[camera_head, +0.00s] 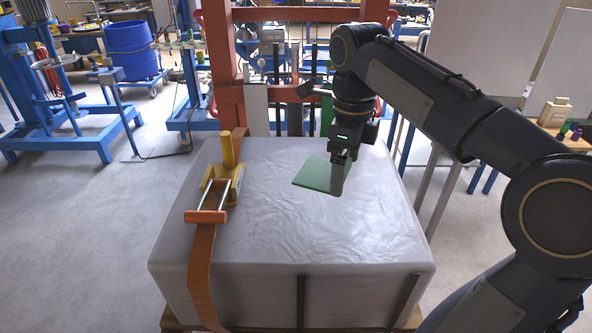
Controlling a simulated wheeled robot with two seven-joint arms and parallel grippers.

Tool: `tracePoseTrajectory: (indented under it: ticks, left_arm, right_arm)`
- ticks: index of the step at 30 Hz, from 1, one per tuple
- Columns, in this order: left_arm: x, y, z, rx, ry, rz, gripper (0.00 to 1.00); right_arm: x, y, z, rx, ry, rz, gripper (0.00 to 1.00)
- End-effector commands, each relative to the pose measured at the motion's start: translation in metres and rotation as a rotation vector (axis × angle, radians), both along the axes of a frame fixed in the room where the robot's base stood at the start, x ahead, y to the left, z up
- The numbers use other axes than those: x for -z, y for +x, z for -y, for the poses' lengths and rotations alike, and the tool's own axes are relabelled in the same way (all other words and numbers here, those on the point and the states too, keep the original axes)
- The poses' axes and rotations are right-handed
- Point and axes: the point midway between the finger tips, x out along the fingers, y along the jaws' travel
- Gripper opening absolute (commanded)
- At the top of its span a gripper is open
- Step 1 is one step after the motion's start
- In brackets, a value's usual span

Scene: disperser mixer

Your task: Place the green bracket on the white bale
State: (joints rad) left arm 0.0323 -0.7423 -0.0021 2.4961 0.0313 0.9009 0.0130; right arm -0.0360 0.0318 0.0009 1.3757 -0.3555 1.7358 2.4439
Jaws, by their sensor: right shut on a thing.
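The white bale (270,229) is a large block wrapped in pale plastic in the middle of the head view. The green bracket (313,176) is a flat green plate over the back right part of the bale's top. My right gripper (339,185) comes down from above and is shut on the bracket's right part, hiding some of it. I cannot tell whether the bracket touches the bale's top or hangs just above it. My left gripper is not in view.
A yellow strap tensioner (228,178) with an orange strap (201,262) lies on the bale's left side. A red frame (228,60) stands behind the bale. The bale's middle and front top are clear. A blue barrel (131,50) stands far back left.

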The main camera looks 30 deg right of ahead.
Motion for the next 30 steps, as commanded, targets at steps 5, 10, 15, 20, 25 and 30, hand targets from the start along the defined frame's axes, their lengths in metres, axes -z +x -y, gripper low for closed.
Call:
tracePoseTrajectory:
  ticks: [5, 10, 15, 20, 25, 30]
  left_arm:
    - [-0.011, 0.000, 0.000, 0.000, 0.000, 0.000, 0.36]
    - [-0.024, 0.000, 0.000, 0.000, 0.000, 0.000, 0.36]
    - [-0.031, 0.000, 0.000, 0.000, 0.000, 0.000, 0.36]
    - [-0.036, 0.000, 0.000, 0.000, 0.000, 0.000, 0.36]
    - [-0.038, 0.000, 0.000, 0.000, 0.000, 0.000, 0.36]
    - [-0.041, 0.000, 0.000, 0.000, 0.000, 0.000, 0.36]
  right_arm:
    - [0.012, 0.018, 0.027, 0.007, -0.001, -0.006, 0.68]
    - [0.031, 0.043, 0.062, 0.007, 0.001, -0.006, 0.68]
    - [0.062, 0.060, 0.088, 0.005, 0.000, -0.006, 0.68]
    - [0.082, 0.071, 0.102, 0.002, 0.000, -0.003, 0.68]
    - [0.092, 0.076, 0.108, 0.000, 0.000, -0.002, 0.68]
    - [0.117, 0.078, 0.112, 0.000, 0.001, -0.005, 0.68]
